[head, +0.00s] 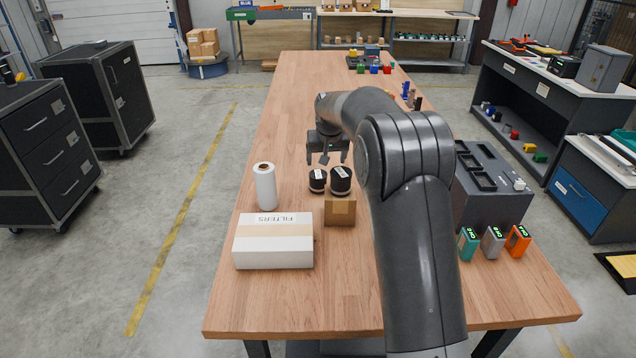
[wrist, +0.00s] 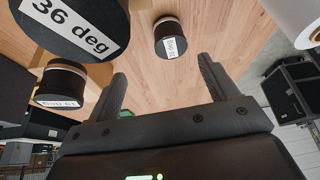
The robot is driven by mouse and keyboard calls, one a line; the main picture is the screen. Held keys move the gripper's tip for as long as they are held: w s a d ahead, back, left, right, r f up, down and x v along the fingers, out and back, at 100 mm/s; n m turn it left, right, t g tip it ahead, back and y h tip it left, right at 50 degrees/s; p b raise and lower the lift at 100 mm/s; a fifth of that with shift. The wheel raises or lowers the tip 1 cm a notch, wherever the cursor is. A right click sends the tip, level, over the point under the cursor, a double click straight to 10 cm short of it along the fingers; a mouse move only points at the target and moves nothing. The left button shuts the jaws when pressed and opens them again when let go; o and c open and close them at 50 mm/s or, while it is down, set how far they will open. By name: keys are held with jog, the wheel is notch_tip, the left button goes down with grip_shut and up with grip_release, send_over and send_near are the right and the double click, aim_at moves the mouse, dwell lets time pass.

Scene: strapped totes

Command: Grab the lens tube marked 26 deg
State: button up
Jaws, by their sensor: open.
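In the wrist view, a large black lens tube marked "36 deg" (wrist: 60,22) fills the upper left, close to the camera. A second black tube (wrist: 62,80) stands below it with an upside-down label; its number is not clear. A third black tube (wrist: 168,38) stands on the wood beyond the fingertips; its label ends in "deg", but the number is too small to read surely. My gripper (wrist: 162,78) is open and empty, touching no tube. In the head view, my gripper (head: 328,150) is above and behind two tubes, left (head: 317,181) and right (head: 341,181).
A white roll (head: 265,186), a white FILTERS box (head: 274,241) and a small cardboard box (head: 340,213) stand near the tubes on the wooden bench (head: 290,305). A dark grey case (head: 490,190) stands right of my arm.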

aim_at(319, 176)
jog(key=x, duration=0.3)
jog(key=a+x, duration=0.1)
jog(key=x, duration=0.2)
jog(key=w+x, duration=0.1)
jog(key=x, duration=0.2)
jog(key=shift+w+a, duration=0.15)
jog(key=shift+a, duration=0.05)
jog(key=shift+x, duration=3.05)
jog(key=shift+w+a, duration=0.15)
jog(key=shift+a, duration=0.05)
jog(key=shift+c, duration=0.6)
jog(key=shift+r, duration=0.1)
jog(key=c, duration=1.1)
